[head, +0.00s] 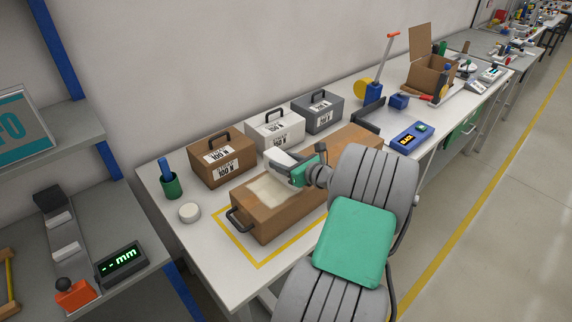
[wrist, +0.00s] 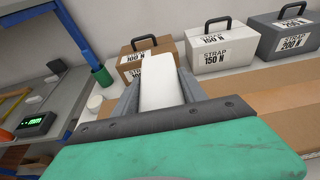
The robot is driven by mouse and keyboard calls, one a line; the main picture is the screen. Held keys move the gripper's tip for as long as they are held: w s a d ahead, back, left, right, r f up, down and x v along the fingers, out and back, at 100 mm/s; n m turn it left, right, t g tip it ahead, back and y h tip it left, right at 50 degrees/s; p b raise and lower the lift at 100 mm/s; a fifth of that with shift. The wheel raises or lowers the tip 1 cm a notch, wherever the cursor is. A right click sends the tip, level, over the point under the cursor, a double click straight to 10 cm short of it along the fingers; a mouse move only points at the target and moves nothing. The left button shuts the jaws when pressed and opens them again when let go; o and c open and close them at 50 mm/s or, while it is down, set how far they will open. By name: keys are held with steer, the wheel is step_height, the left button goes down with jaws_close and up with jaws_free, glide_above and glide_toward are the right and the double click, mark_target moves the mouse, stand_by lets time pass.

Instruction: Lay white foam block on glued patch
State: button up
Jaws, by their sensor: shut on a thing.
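The white foam block (wrist: 160,82) is between the two grey fingers of my gripper (wrist: 158,92), which is shut on it. In the head view my gripper (head: 288,170) is over the long brown carton (head: 285,219), with the block partly hidden by the fingers. The glued patch (head: 264,193) is a pale, cream area on the carton's top, near its left end. The gripper and block are beside and partly over the patch's upper right side in the picture. I cannot tell the gap between block and carton. The patch is hidden in the wrist view.
Brown (head: 221,158), white (head: 275,129) and dark grey (head: 318,112) strap boxes with handles stand behind the carton. A green cup (head: 172,186) and a white round tub (head: 189,212) are at the left. Yellow tape (head: 262,265) marks the bench around the carton's near end.

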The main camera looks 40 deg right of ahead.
steer(key=shift+f, duration=1.15)
steer(key=o, duration=1.3)
